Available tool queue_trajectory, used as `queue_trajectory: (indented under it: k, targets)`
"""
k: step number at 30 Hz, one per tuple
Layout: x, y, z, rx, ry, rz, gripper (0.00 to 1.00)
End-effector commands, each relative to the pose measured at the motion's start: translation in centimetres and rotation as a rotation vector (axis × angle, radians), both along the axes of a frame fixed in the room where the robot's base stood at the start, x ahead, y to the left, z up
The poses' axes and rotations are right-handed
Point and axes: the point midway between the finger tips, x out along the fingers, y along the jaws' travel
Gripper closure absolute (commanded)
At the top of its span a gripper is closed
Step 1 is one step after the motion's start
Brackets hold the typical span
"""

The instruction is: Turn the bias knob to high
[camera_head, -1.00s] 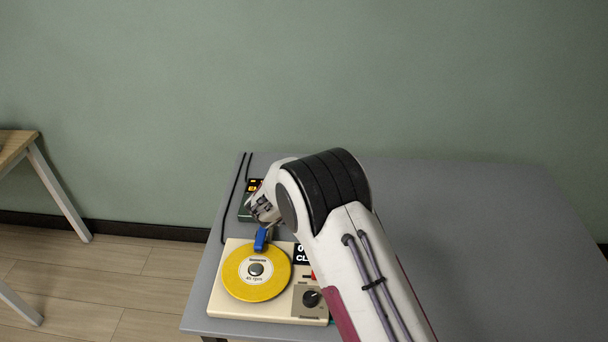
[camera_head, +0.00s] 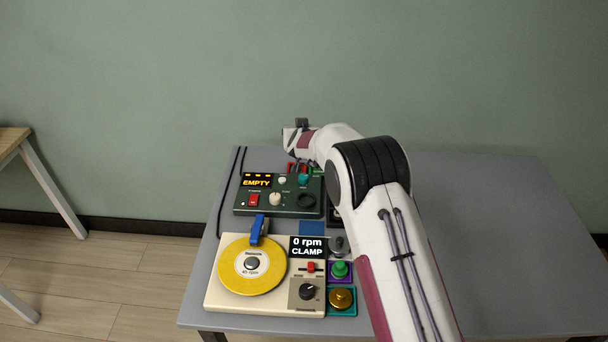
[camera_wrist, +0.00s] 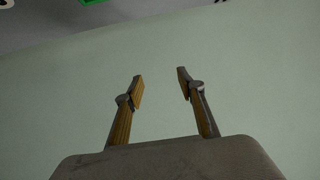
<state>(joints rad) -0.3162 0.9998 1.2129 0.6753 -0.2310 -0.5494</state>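I cannot make out which control is the bias knob; the small labels are unreadable. A dark green box (camera_head: 246,208) with an "EMPTY" display carries a cream knob (camera_head: 275,199), a teal knob (camera_head: 304,180) and a black dial (camera_head: 306,200). A cream turntable unit (camera_head: 214,300), with display "0 rpm CLAMP", has a black knob (camera_head: 307,291) at its front right. My gripper (camera_wrist: 160,75) is open and empty in the wrist view, its fingers apart against the wall. In the head view my wrist is beyond the green box; the fingertips are not clear.
A yellow disc (camera_head: 237,272) lies on the turntable beside a blue arm (camera_head: 257,230). Right of it are a green knob (camera_head: 340,269) on a purple base and a brass knob (camera_head: 341,298) on a teal base. The grey table's right side (camera_head: 490,240) is clear.

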Motion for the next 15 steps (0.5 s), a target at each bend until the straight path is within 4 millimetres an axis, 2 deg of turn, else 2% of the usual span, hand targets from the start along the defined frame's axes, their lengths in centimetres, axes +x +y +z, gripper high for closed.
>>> queue_trajectory:
  k: [7, 15]
  targets:
    - [0.0, 0.9, -0.3, -0.023, 0.107, 0.129, 0.61]
    - [-1.5, 0.7, -1.4, -0.082, 0.261, 0.226, 0.61]
